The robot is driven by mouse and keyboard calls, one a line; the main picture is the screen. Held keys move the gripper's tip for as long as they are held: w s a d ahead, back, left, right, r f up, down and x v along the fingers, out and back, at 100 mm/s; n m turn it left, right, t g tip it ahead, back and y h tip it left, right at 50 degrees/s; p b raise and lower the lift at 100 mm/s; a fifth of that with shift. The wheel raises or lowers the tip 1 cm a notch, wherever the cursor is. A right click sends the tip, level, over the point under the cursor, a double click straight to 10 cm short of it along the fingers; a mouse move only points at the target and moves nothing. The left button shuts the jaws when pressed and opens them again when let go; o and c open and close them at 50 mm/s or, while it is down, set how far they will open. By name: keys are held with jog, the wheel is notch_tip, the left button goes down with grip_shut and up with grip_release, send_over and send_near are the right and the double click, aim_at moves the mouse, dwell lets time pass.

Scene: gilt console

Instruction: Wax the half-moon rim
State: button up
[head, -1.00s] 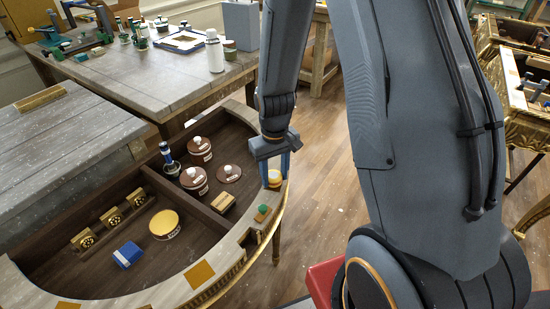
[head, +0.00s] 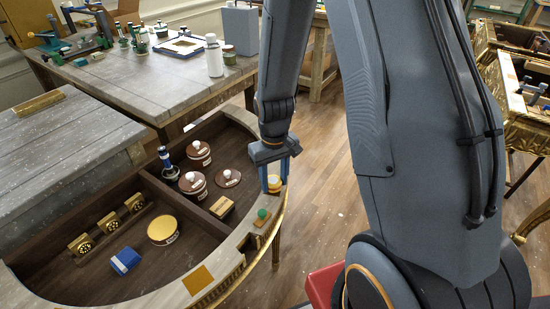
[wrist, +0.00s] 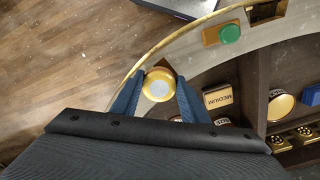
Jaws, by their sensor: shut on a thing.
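The half-moon rim (head: 198,278) is a pale curved band with a gilt outer edge, running around the front of the dark wooden console; it also shows in the wrist view (wrist: 262,45). My gripper (head: 275,184) is over the right part of the rim. Its blue fingers are shut on a round gold-coloured piece (wrist: 158,85) with a pale centre. In the head view the piece's lower end is at the rim; whether it touches the surface I cannot tell. A yellow-topped round tin (head: 163,229) stands inside the console.
A green-knobbed block (head: 262,215) sits on the rim close to my gripper. Inside are brown lidded pots (head: 193,184), a block marked MEDIUM (wrist: 217,97), a blue block (head: 125,261) and gold brackets (head: 109,222). A grey workbench (head: 140,75) stands behind.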

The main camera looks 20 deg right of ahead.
aim_at(275, 181)
jog(key=shift+s+a, duration=0.2)
jog(key=shift+s, duration=0.1)
jog(key=shift+s+r+p, duration=0.1)
jog(key=shift+p, duration=0.3)
jog(key=shift+w+d, duration=0.2)
jog(key=shift+w, duration=0.1)
jog(key=shift+w+d, duration=0.2)
jog(key=shift+w, duration=0.15)
jog(key=shift+r+p, duration=0.45)
jog(key=shift+r, duration=0.25)
jog(key=shift+s+r, duration=0.1)
jog(key=shift+r, duration=0.05)
jog(key=shift+r+p, duration=2.5)
jog(key=shift+r, duration=0.4)
